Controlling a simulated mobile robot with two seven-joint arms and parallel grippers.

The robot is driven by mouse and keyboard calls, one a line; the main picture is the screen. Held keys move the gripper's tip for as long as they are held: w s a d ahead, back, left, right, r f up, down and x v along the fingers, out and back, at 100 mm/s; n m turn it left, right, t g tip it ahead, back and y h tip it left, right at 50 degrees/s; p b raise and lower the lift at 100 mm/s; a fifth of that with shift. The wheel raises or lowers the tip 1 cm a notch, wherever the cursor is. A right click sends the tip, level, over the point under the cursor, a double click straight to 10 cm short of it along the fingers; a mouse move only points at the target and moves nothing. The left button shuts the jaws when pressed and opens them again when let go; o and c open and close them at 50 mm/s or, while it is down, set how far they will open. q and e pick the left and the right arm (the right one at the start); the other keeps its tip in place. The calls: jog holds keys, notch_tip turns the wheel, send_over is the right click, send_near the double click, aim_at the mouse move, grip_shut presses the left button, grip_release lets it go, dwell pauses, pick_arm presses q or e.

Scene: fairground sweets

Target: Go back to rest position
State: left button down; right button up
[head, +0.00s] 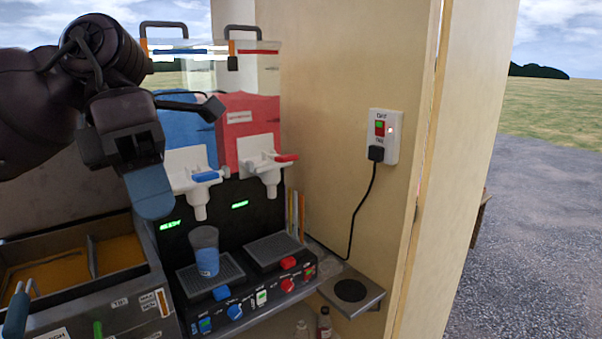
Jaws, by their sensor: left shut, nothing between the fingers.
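My left gripper (150,194) hangs at the upper left with its blue fingertips pointing down. It is shut and holds nothing. It is in front of the left part of the slush machine (128,235), and nearer the camera. A cup (206,250) with blue contents stands upright on the machine's left drip tray, below and to the right of my fingers and apart from them. My right gripper is not in view.
A fryer (120,298) with orange oil stands at the lower left. A wall socket (384,136) with a plugged-in cable is on the wooden wall (340,60). A small shelf (352,292) juts out below.

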pick_arm(q)
jog(key=w+d+f+n+g+h, duration=0.25)
jog(key=d+f+n+h, duration=0.45)
jog(key=h, duration=0.7)
jog(key=w+a+f+n+t+y, duration=0.2)
jog(key=w+a+f+n+t, duration=0.15)
jog(key=f+n+t, duration=0.7)
jog(key=w+a+f+n+t+y, duration=0.1)
jog(key=w+a+f+n+t, duration=0.35)
jog(key=n+t, duration=0.95)
jog(key=s+a+f+n+y, duration=0.35)
jog(key=f+n+y, duration=0.2)
jog(key=f, duration=0.35)
jog(key=s+a+f+n+y, duration=0.35)
jog(key=f+n+y, duration=0.2)
jog(key=f, duration=0.45)
jog(key=s+a+f+n+g+y, duration=0.2)
jog(key=s+f+g, duration=0.1)
jog(key=s+f, duration=0.3)
jog(key=s+a+f+n+g+y, duration=0.2)
jog(key=s+f+g, duration=0.1)
jog(key=s+f, duration=0.3)
jog(key=shift+a+f+y, duration=0.35)
jog(key=shift+f+y, duration=0.05)
jog(key=shift+f, duration=0.4)
